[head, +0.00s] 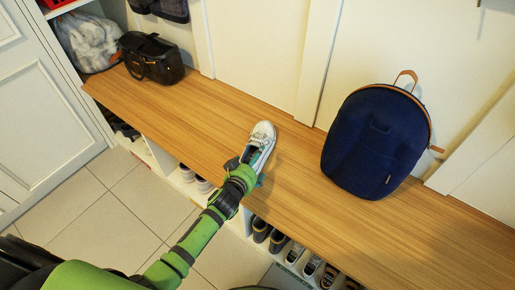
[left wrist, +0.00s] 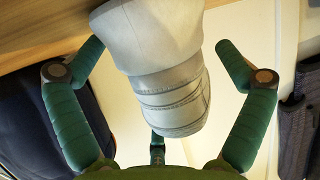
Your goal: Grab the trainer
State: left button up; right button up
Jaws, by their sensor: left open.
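The trainer (head: 264,134) is white-grey and sits on the wooden bench near its middle. In the left wrist view the trainer (left wrist: 165,70) fills the centre, its pale surface between my fingers. My left gripper (head: 254,162) reaches the trainer's near end and hides part of it. In the left wrist view my left gripper (left wrist: 158,52) is open, with green fingers spread on both sides of the trainer. A gap shows between the trainer and the right finger; I cannot tell whether the left finger touches it. My right gripper is not in view.
A navy backpack (head: 377,142) stands on the bench to the right, against the wall. A black bag (head: 151,58) stands at the bench's left end.

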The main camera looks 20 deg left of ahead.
pick_arm(q)
jog(key=shift+w, duration=0.15)
jog(key=c, duration=1.4)
jog(key=shift+r, duration=0.1)
